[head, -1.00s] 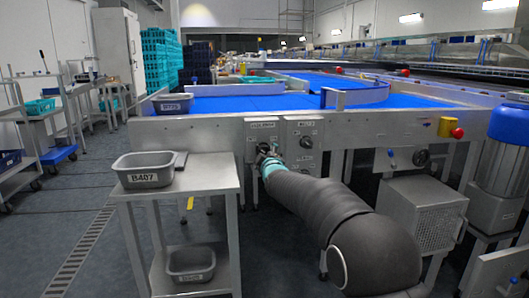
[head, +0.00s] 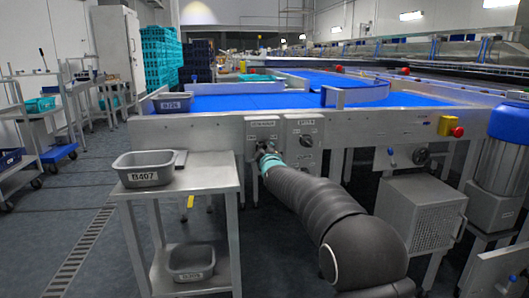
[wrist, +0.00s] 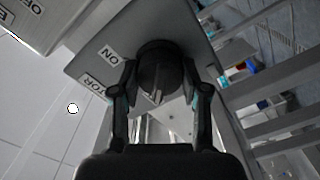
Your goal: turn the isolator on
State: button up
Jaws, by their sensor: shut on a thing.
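The isolator panel (head: 262,124) is a grey box on the front of the conveyor frame, left of a second control box. In the wrist view the panel (wrist: 95,72) shows tilted, with an "ON" label and a partly hidden label ending in "TOR". A round dark knob (wrist: 160,68) with a raised grip bar sits on it. My gripper (wrist: 160,90) has one finger on each side of the knob and is shut on it. In the head view my gripper (head: 265,152) reaches the isolator panel, and my arm hides the lower part of it.
The second box (head: 305,130) with knobs is just right of the isolator. A steel table (head: 215,175) with grey tub B407 (head: 145,176) stands to the left. A red stop button (head: 457,132) is further right on the frame.

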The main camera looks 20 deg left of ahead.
jog(key=m+b, duration=0.2)
jog(key=m, duration=0.1)
jog(key=shift+f+m, duration=0.1)
jog(key=shift+m, duration=0.2)
jog(key=m+b, duration=0.2)
jog(key=m, duration=0.3)
jog(key=shift+m+b, duration=0.3)
jog(key=m+b, duration=0.2)
jog(key=m, duration=0.2)
jog(key=shift+d, duration=0.1)
jog(key=shift+w+m+b, duration=0.1)
jog(key=shift+m+b, duration=0.2)
jog(key=shift+m, duration=2.1)
jog(key=o, duration=1.1)
jog(key=shift+o, duration=0.2)
